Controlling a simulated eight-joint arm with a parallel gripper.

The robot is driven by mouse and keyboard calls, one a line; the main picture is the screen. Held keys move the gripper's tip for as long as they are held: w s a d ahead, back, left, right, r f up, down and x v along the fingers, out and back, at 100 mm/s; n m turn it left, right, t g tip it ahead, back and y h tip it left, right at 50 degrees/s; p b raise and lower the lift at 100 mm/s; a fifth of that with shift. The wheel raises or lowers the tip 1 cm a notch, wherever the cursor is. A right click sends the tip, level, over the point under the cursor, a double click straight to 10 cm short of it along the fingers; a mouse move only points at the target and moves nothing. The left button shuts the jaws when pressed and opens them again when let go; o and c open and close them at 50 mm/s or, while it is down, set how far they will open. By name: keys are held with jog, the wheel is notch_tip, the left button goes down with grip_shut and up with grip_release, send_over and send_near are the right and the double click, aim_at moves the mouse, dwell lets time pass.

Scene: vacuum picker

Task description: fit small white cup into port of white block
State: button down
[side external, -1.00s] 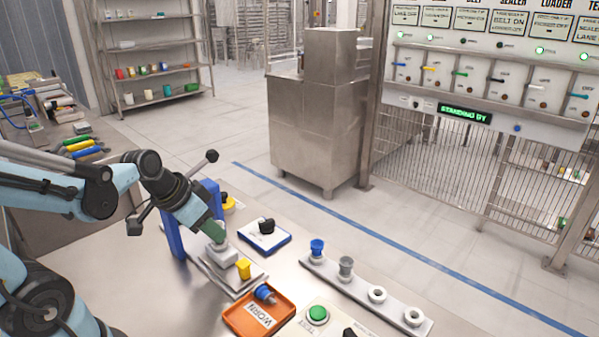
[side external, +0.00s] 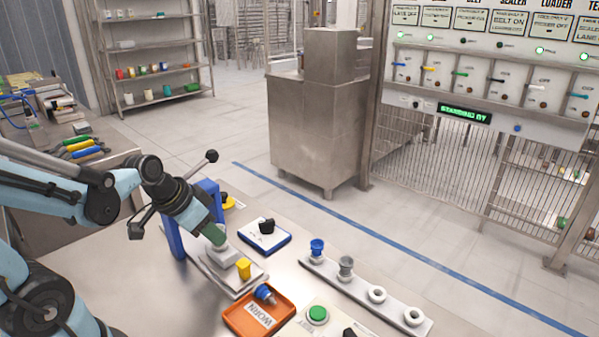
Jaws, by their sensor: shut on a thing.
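My gripper (side external: 216,238), with a green part at its tip, is angled down over the white block (side external: 222,257) on the pale plate beside the blue frame. It is shut on the small white cup. The cup is hidden between the gripper tip and the block. I cannot tell whether it is in the port or only touching its top. A yellow cup (side external: 243,267) stands on a white block beside it.
A blue upright frame (side external: 175,232) stands close behind my gripper. An orange tray (side external: 236,322) holds a blue-topped piece. A blue-edged pad (side external: 278,246) carries a black item. A pale rack (side external: 330,276) holds a blue cup, a grey cup and white rings.

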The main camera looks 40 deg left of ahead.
jog(key=c, duration=0.8)
grip_release()
jog(key=shift+f, duration=0.1)
jog(key=shift+v, duration=3)
jog(key=shift+n+t, duration=0.4)
jog(key=shift+t, duration=0.3)
jog(key=shift+w+d+r, duration=0.25)
jog(key=shift+w+d, duration=0.25)
jog(key=shift+d, duration=0.7)
jog(key=shift+w+d+r, duration=0.25)
jog(key=shift+w+d, duration=0.2)
jog(key=shift+d, duration=0.8)
jog(key=shift+w+d+r, duration=0.3)
jog(key=shift+w+d, duration=0.2)
jog(key=shift+d, duration=0.7)
